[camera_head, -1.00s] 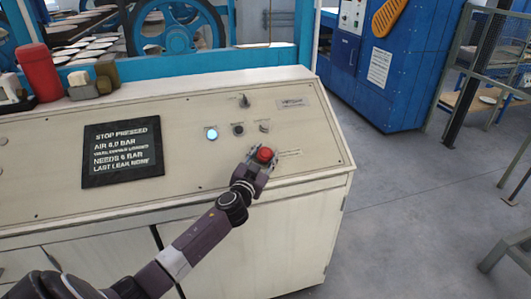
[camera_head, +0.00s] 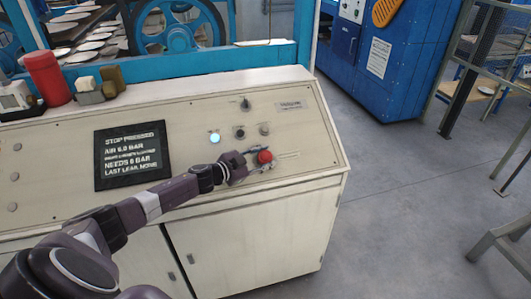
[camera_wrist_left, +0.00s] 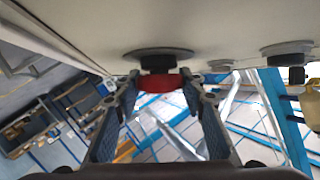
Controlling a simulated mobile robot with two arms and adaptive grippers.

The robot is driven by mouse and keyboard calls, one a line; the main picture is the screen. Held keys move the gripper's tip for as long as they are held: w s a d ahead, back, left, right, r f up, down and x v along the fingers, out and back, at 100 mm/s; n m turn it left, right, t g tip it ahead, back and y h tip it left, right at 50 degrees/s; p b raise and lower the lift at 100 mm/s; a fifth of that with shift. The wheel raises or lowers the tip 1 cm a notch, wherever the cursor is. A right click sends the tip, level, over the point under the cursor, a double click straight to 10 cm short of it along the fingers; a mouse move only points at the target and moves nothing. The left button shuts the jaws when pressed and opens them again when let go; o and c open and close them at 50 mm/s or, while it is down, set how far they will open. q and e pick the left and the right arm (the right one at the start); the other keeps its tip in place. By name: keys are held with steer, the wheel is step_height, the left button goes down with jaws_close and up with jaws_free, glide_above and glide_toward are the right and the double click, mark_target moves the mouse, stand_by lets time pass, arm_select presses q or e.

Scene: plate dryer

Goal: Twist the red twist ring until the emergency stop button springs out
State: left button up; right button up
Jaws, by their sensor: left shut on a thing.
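The red emergency stop button with its twist ring (camera_head: 264,156) sits near the right end of the sloping cream control panel (camera_head: 310,130). My left gripper (camera_head: 258,158) reaches it from the left, with its fingers on either side of the red part. In the left wrist view the red ring (camera_wrist_left: 165,83) shows between the two finger tips, below a dark round collar (camera_wrist_left: 158,56) on the panel. My left gripper is shut on it. The dark display (camera_head: 128,156) reads "STOP PRESSED". My right gripper is not in view.
A lit white-blue button (camera_head: 214,138), a black knob (camera_head: 239,132) and small switches sit above the red button. A red cylinder (camera_head: 47,76) and small boxes stand on the panel's top left.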

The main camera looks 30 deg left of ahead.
arm_select(q)
steer(key=shift+f+g, duration=0.1)
steer(key=shift+g, duration=0.2)
steer(key=o, duration=1.2)
steer(key=v, duration=1)
steer(key=shift+s+a+f, duration=0.2)
steer(key=shift+v, duration=0.75)
steer(key=shift+r, duration=0.1)
